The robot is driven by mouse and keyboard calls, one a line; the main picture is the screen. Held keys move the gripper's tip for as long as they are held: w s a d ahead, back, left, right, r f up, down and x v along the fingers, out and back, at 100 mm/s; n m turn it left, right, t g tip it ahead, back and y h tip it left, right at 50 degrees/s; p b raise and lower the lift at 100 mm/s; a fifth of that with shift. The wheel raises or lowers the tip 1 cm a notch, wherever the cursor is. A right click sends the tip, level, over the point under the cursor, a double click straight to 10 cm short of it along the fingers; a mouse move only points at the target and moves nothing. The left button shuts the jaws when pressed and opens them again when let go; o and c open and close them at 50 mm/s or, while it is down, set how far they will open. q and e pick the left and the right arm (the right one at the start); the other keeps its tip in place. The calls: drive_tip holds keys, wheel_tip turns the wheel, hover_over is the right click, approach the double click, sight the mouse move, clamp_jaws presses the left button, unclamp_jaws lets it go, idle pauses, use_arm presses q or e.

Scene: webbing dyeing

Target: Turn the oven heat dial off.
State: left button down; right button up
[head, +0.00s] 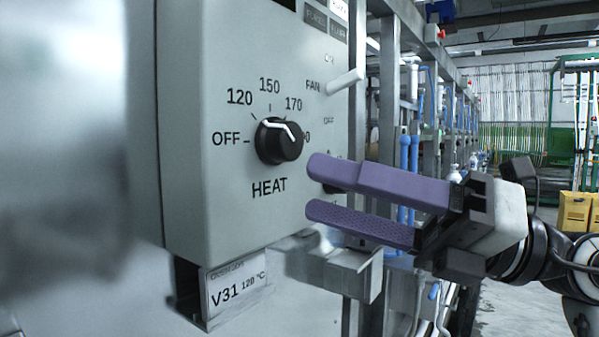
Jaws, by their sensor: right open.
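The heat dial (279,141) is a round black knob on the grey control panel (205,80), above the word HEAT. Its white pointer line faces upward, roughly toward the 150 mark; the exact setting is hard to read. The OFF mark (226,138) is at the dial's left. The last number of the scale is partly covered by the knob. My right gripper (316,188) is open and empty, just right of and below the dial, apart from it. Its two purple fingers lie one above the other, tips pointing left. My left gripper is not in view.
A white fan lever (345,81) sticks out above and right of the dial. A metal bracket (345,272) juts out below. A V31 label (237,288) is under the panel. Space left of the dial is clear.

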sight(294, 140)
drive_tip(key=d+r+n+t+h+b, duration=0.1)
drive_tip(key=d+r+t+h+b, duration=0.1)
drive_tip(key=d+r+t+h, duration=0.3)
drive_tip(key=shift+t+h, duration=0.3)
drive_tip(key=shift+t, duration=0.2)
drive_tip(key=x, duration=0.3)
drive_tip(key=p+x, duration=0.1)
drive_tip(key=x, duration=0.5)
drive_tip(key=shift+a+r+p, duration=0.25)
drive_tip(key=shift+r+p, duration=0.05)
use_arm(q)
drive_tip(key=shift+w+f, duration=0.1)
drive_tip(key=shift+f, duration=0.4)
use_arm(e)
drive_tip(key=shift+w+a, duration=0.45)
drive_tip(key=shift+a, duration=0.1)
drive_tip(key=c, duration=1)
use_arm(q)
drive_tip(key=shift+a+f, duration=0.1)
use_arm(e)
drive_tip(key=shift+c, duration=0.2)
